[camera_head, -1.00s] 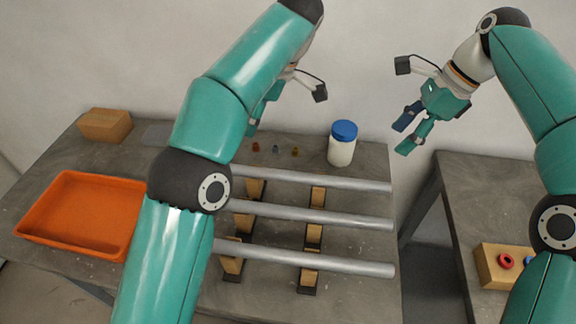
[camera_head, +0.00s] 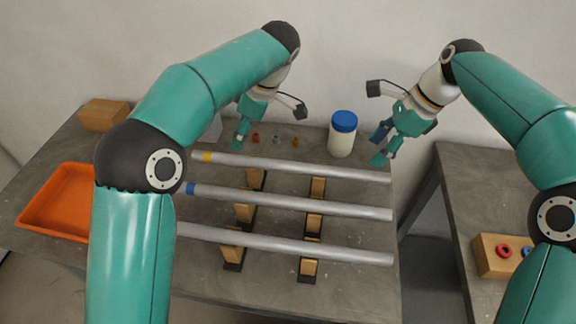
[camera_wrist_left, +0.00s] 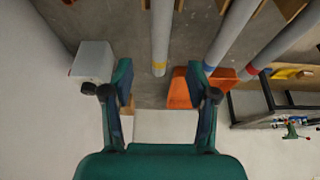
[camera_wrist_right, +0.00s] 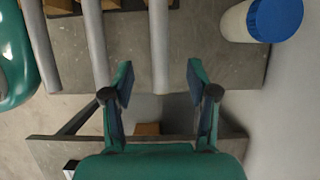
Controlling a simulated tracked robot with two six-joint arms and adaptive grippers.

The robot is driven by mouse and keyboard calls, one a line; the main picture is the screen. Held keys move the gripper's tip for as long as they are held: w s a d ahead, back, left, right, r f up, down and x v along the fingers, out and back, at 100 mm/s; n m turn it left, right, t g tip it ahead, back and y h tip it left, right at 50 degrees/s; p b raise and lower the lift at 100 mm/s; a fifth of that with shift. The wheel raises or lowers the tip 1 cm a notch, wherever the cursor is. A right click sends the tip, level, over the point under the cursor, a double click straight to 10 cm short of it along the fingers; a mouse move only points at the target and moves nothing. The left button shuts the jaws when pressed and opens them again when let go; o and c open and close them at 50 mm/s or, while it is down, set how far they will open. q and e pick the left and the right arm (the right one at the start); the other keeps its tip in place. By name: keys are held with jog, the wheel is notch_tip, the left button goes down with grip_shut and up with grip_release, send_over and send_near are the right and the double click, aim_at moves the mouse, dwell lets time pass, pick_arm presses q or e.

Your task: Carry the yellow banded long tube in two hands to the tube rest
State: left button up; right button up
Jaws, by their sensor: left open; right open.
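The yellow banded long tube (camera_head: 290,168) is the rearmost of three grey tubes on wooden supports (camera_head: 256,180). Its yellow band (camera_head: 207,156) is at its left end. My left gripper (camera_head: 241,143) is open above and behind the tube; in the left wrist view the banded end (camera_wrist_left: 159,68) shows between its fingers, apart from them. My right gripper (camera_head: 379,150) is open above the tube's right end. That end (camera_wrist_right: 160,80) shows between its fingers in the right wrist view. I cannot tell which thing is the tube rest.
A blue-banded tube (camera_head: 280,203) and a third tube (camera_head: 290,246) lie in front, parallel. A white bottle with blue cap (camera_head: 342,135) stands behind the right end. An orange tray (camera_head: 52,205) and wooden box (camera_head: 103,115) are left. A grey box (camera_wrist_left: 92,62) is beside my left gripper.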

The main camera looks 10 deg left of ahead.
aim_at(232, 156)
pick_arm(q)
jog(key=x, duration=0.9)
jog(key=shift+a+f, duration=0.1)
jog(key=shift+f, duration=0.05)
pick_arm(e)
jog(key=x, duration=0.9)
jog(key=shift+a+f, duration=0.1)
jog(key=shift+f, duration=0.1)
pick_arm(q)
grip_shut()
pick_arm(e)
grip_shut()
jog(key=shift+r, duration=0.1)
